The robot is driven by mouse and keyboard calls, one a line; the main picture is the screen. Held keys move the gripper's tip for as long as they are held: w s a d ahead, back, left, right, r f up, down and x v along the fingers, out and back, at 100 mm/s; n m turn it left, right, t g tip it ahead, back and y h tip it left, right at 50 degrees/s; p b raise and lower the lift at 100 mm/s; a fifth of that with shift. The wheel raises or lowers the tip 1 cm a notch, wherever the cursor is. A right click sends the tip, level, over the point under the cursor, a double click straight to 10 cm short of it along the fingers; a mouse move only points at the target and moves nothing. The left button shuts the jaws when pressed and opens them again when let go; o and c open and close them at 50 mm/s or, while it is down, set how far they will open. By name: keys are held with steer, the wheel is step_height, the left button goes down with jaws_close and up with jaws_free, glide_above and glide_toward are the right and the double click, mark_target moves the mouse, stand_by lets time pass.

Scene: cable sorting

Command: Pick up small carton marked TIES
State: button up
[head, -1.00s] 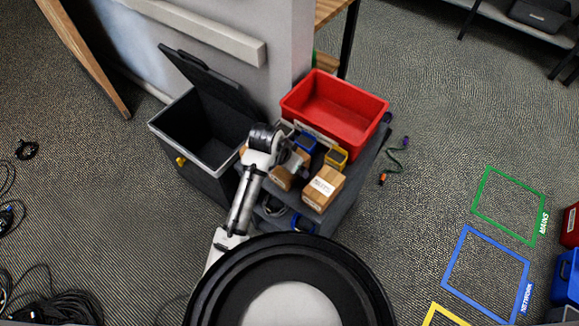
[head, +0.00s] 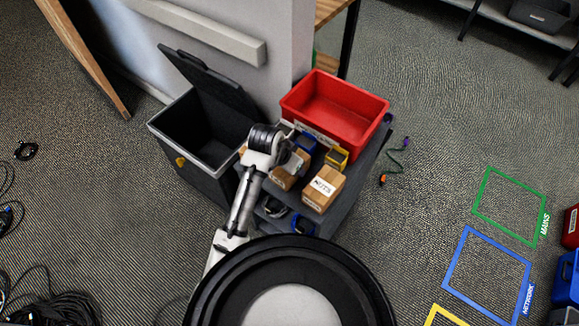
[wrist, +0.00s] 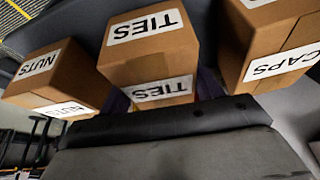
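The small brown carton marked TIES (wrist: 150,60) is in the middle of the wrist view, with white labels on two faces. In the head view it is the middle carton (head: 284,178) on the dark cart, partly covered by my arm's end. My gripper (wrist: 162,100) is right at this carton. Small purple parts, seemingly its fingers, show on either side of the carton's near end, so it looks open around it. The dark hand body hides most of the fingers, and I cannot tell whether they touch the carton.
A NUTS carton (wrist: 45,80) and a CAPS carton (wrist: 270,45) stand close on either side. On the cart are also a red bin (head: 335,105), a yellow container (head: 337,158) and a blue one (head: 305,142). A black lidded bin (head: 200,125) stands left of the cart.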

steer(key=c, duration=0.5)
steer(key=shift+r+p, duration=0.2)
steer(key=shift+p, duration=0.1)
